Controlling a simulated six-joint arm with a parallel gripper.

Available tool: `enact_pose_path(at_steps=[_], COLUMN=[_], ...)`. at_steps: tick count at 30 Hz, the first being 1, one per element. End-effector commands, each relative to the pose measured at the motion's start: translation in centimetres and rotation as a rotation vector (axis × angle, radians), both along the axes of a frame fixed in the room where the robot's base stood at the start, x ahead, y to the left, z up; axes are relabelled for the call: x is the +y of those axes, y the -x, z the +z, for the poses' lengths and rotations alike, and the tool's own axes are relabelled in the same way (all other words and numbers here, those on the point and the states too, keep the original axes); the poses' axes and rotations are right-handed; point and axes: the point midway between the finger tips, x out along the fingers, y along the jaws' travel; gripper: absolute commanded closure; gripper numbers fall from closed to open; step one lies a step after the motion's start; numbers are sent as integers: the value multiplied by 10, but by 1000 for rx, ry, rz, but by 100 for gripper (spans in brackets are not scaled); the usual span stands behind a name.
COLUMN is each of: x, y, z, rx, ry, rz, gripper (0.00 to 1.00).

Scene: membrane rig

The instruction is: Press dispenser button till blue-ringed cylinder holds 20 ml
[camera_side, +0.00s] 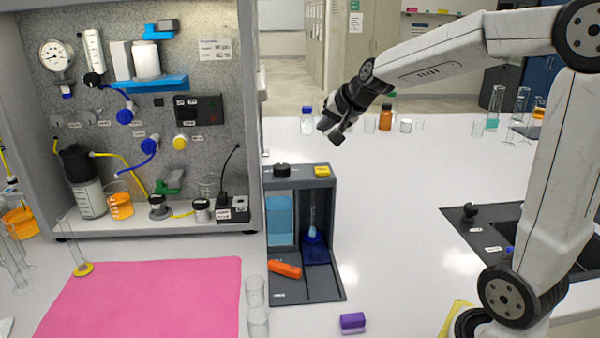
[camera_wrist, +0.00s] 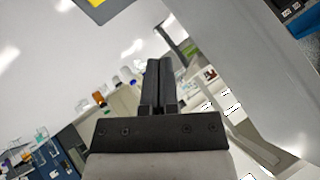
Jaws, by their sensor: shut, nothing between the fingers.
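The grey dispenser (camera_side: 329,205) stands right of the panel rig, with a tank of blue liquid (camera_side: 280,222) in its left bay. A yellow button (camera_side: 321,171) and a black knob (camera_side: 282,170) are on its top. A clear cylinder (camera_side: 313,212) with a blue base ring (camera_side: 315,248) stands upright in the right bay. Some pale blue shows low in it; its level is too small to read. My gripper (camera_side: 331,132) is shut and empty, above and slightly right of the button, not touching it. In the wrist view its fingers (camera_wrist: 158,85) are together.
An orange object (camera_side: 285,268) lies on the dispenser's front tray. Clear beakers (camera_side: 257,320) and a purple block (camera_side: 352,322) are in front. A yellow-ringed cylinder (camera_side: 82,268) stands left, by the pink mat (camera_side: 150,300).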

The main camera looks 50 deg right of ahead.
Motion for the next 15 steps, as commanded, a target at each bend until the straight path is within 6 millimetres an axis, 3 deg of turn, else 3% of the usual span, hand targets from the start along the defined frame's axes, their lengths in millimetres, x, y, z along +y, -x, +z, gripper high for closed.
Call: enact_pose_path(at_steps=[15], x=[0], y=[1], z=[-53], rx=[6], ry=[-1], rz=[-2], gripper=[100])
